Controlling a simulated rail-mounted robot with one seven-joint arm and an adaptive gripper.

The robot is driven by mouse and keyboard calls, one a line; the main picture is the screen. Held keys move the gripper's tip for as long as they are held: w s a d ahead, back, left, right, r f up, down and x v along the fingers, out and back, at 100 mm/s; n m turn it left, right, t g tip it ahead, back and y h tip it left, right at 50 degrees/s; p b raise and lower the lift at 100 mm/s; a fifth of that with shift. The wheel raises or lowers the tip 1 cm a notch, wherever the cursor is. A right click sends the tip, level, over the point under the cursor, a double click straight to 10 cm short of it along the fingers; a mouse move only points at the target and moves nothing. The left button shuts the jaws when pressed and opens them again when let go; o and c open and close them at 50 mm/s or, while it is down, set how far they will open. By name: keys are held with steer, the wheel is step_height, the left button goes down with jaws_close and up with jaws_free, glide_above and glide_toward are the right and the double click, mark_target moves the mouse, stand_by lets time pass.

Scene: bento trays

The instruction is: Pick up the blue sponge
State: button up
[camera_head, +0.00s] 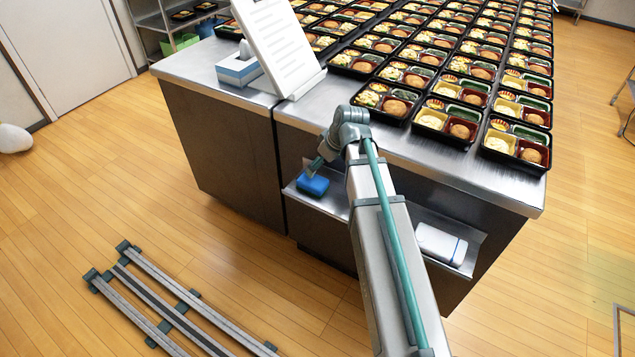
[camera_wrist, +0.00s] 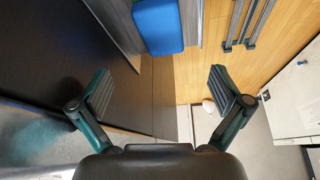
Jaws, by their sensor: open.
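The blue sponge (camera_head: 313,186) lies on a metal shelf (camera_head: 335,204) on the front of the counter, near the shelf's left end. In the wrist view the sponge (camera_wrist: 158,27) shows at the top, just left of centre and cut off by the frame edge. My gripper (camera_head: 315,168) is just above or beside the sponge in the head view; its fingers are small there. In the wrist view my gripper (camera_wrist: 166,91) is open with nothing between its fingers. The sponge lies beyond the fingertips, between them sideways.
A white packet (camera_head: 440,244) lies on the shelf's right end. The steel counter (camera_head: 440,168) overhangs the shelf and holds many bento trays (camera_head: 386,101), a tissue box (camera_head: 238,70) and a white sheet stand (camera_head: 278,45). Metal rails (camera_head: 165,310) lie on the floor at lower left.

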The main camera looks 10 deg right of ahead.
mark_target(313, 180)
steer(key=x, duration=0.5)
steer(key=shift+f, duration=0.15)
steer(key=shift+s+x, duration=0.2)
steer(key=shift+x, duration=2.5)
steer(key=c, duration=1)
